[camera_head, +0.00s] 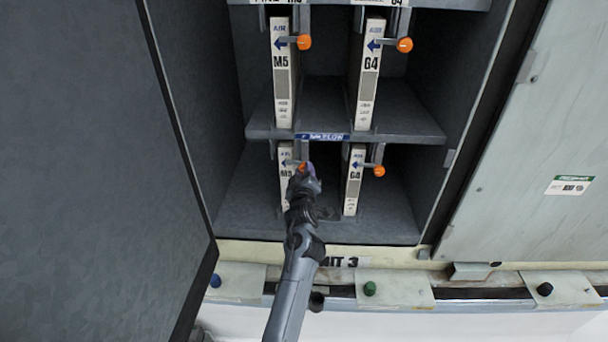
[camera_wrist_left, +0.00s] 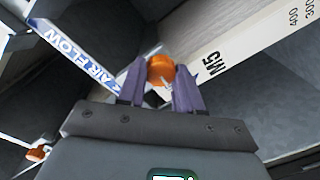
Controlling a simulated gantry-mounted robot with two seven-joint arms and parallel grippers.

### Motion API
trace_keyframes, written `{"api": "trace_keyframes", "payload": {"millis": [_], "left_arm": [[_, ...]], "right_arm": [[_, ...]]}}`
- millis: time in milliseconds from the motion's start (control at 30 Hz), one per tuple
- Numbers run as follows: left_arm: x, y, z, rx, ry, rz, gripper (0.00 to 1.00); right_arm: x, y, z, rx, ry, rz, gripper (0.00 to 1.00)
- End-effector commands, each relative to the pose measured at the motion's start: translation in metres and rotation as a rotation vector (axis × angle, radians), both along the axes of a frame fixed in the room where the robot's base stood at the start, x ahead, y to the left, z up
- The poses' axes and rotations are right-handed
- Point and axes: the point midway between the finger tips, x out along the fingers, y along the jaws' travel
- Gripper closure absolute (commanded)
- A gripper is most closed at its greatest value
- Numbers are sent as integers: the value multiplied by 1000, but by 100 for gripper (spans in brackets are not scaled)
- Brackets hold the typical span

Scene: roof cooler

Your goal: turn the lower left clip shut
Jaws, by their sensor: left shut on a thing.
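The lower left clip has an orange knob, which shows in the left wrist view (camera_wrist_left: 161,70) between my fingers; in the head view only a bit of its orange shows beside the fingertips. My left gripper (camera_head: 306,170) is shut on this knob, and its fingers also show in the left wrist view (camera_wrist_left: 160,88). The lower left filter marked M5 (camera_head: 285,162) stands upright behind the gripper, partly hidden by it. The clip's bar is mostly hidden. My right gripper is not in view.
The lower right filter G4 (camera_head: 353,180) has its own orange-knobbed clip (camera_head: 379,171). Two upper filters, M5 (camera_head: 282,75) and G4 (camera_head: 368,75), stand above the middle shelf (camera_head: 407,128). A dark door panel (camera_head: 90,170) is at the left; a pale panel (camera_head: 535,150) is at the right.

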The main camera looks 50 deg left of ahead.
Motion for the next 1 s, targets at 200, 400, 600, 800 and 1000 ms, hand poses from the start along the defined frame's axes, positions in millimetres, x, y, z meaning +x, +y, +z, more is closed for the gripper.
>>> {"api": "trace_keyframes", "payload": {"millis": [200,400,600,800,1000], "left_arm": [[0,0,-2,-23,-16,0,96],[0,0,-2,-23,-16,0,96],[0,0,-2,-23,-16,0,58],[0,0,-1,-21,-17,0,40],[0,0,0,-21,-18,0,40]], "right_arm": [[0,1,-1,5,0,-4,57],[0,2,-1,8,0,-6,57],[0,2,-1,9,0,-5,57],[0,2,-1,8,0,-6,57],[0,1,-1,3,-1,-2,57]]}}
